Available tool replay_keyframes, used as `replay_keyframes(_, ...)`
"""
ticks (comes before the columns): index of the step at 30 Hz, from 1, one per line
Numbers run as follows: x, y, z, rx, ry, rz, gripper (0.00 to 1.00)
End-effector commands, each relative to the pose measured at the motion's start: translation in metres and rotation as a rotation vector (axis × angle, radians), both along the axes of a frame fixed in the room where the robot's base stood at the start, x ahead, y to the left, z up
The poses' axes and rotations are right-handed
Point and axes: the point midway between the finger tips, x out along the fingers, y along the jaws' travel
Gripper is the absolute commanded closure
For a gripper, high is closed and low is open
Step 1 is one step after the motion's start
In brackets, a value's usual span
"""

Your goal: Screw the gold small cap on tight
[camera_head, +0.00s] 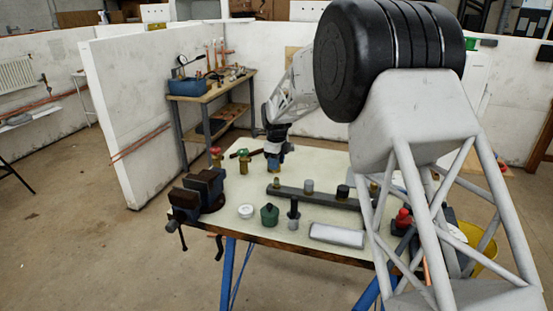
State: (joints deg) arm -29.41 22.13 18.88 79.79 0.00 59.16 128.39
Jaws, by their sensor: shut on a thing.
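The fingers and blue-and-white parts there overlap, so the grip is hard to make out. A dark bar (322,199) with several short upright stubs lies in front of it, to the right. The bar's left stub (276,183) is brass-coloured and stands below the gripper in the picture. Whether the held piece touches any thread cannot be told.
A brass valve with a green handle (243,164) and a red-topped one (215,153) stand left of the gripper. A blue vise (205,187) sits at the left edge. A white ring (246,211), green piece (269,215) and grey block (337,235) lie along the front.

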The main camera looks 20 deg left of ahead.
Motion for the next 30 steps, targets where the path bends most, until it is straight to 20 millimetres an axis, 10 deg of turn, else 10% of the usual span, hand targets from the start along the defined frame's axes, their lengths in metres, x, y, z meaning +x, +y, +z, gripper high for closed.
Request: replay_keyframes(30,0.000,0.000,-0.021,0.000,0.000,0.000,0.90)
